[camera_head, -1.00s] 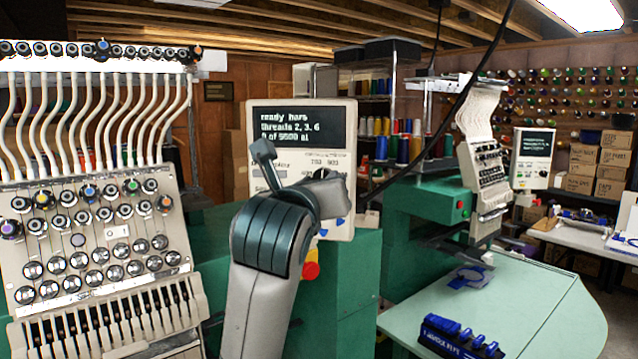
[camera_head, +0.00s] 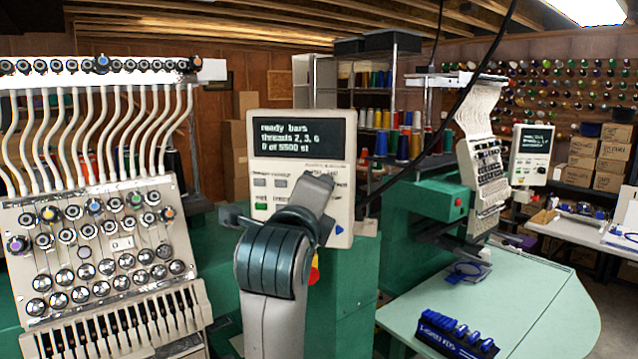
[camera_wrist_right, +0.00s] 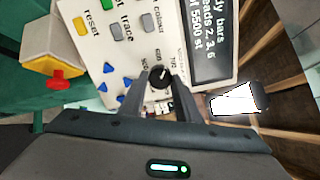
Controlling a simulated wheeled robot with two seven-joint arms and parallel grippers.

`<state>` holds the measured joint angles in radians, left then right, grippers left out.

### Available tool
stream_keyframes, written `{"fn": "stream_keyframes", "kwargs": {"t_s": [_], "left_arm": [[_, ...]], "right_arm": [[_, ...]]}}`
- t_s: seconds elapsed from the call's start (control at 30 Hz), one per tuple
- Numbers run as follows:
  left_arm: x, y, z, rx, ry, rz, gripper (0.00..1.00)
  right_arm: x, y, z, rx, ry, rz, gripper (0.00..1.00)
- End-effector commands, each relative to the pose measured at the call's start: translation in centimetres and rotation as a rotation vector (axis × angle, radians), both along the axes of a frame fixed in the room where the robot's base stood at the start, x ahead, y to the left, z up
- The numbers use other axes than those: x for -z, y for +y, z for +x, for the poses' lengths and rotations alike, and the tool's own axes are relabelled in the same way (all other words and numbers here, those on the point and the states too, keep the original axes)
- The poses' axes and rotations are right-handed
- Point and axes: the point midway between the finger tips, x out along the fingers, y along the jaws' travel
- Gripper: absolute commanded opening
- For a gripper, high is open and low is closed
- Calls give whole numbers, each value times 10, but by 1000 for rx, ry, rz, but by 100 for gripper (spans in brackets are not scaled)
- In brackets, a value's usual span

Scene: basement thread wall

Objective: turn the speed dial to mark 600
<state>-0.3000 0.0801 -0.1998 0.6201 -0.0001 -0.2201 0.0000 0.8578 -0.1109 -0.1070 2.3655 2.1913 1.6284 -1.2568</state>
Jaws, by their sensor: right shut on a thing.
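The machine's control panel (camera_head: 262,150) is a cream box with a dark display in the head view. In the right wrist view the speed dial (camera_wrist_right: 160,75) is a small black knob with a pale pointer line, on the same panel (camera_wrist_right: 128,62). My right gripper (camera_wrist_right: 161,84) is shut on the dial, one finger on each side. The printed numbers around the dial are too small and partly hidden to read surely. In the head view my right arm and gripper (camera_head: 318,188) cover the dial. My left gripper is in neither current view.
Panel buttons, including reset (camera_wrist_right: 82,26) and blue arrows (camera_wrist_right: 110,68), lie near the dial. A red stop button (camera_wrist_right: 58,76) on a yellow block is at the wrist view's left. A second machine (camera_head: 430,215) and a pale green table (camera_head: 530,305) stand at the right.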

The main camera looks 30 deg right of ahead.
Motion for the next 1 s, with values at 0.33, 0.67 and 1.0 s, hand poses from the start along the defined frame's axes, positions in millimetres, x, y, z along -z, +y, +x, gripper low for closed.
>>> {"fn": "stream_keyframes", "kwargs": {"t_s": [0.33, 0.67, 1.0], "left_arm": [[-46, 0, 0, 0, 0, 0, 31], [-70, 0, 0, 1, 0, 0, 31], [-73, 0, 0, 1, 0, 0, 31]], "right_arm": [[-6, 0, 0, 0, 225, -221, 7], [-3, 0, 0, -1, 355, -349, 7], [0, 0, 0, -1, 384, -377, 7]]}}
